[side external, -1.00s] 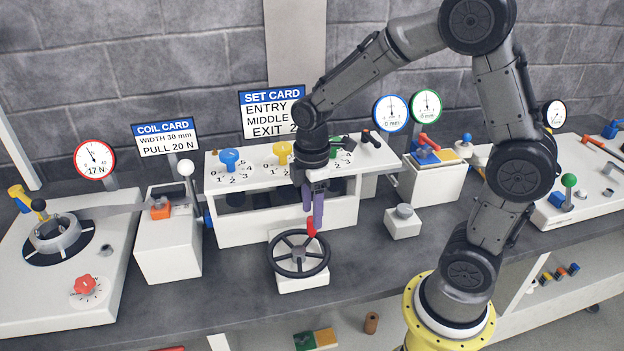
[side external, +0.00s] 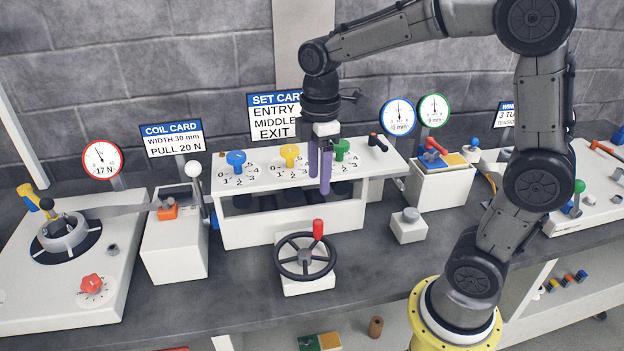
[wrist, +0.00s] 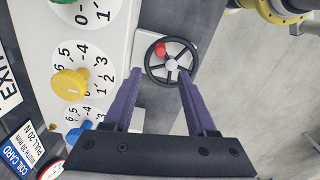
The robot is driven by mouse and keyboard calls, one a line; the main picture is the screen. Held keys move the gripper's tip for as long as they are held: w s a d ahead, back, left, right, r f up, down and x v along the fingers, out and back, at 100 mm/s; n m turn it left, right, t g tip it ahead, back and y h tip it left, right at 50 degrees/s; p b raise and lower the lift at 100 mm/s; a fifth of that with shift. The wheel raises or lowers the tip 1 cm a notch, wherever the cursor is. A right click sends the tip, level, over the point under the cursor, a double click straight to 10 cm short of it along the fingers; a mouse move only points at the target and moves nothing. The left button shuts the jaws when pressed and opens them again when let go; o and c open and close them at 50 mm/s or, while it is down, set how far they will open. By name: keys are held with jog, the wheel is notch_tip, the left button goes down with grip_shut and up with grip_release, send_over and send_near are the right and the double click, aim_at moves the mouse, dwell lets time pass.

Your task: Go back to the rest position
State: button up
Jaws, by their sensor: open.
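My gripper (side external: 320,172) is open and empty, its two purple fingers pointing down in front of the white roller rack (side external: 270,230). It hangs above and apart from the black handwheel (side external: 290,272), whose red handle (side external: 318,228) stands upright. In the wrist view my open gripper (wrist: 155,98) has its fingertips apart with the handwheel (wrist: 155,72) beyond them, its red handle (wrist: 160,49) at the top. The yellow knob (side external: 290,152) is left of my fingers and the green knob (side external: 341,147) is right.
The blue knob (side external: 236,158) is on the rack's left. A white box with an orange clamp (side external: 167,211) and a white-balled lever (side external: 193,170) stands left. The coil stand with its red knob (side external: 92,283) is further left. A small grey-button box (side external: 409,226) stands right of the handwheel.

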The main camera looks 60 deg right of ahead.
jog(key=s+a+r+m+t, duration=0.1)
jog(key=s+a+r+t, duration=0.15)
jog(key=s+r, duration=0.4)
jog(key=s+f+m+t, duration=0.3)
jog(key=s+m, duration=0.5)
jog(key=m, duration=0.1)
jog(key=shift+s+d+f+m, duration=0.15)
jog(key=shift+s+f+m, duration=0.1)
jog(key=shift+f+m, duration=0.15)
jog(key=shift+r, duration=0.1)
dwell(2.6)
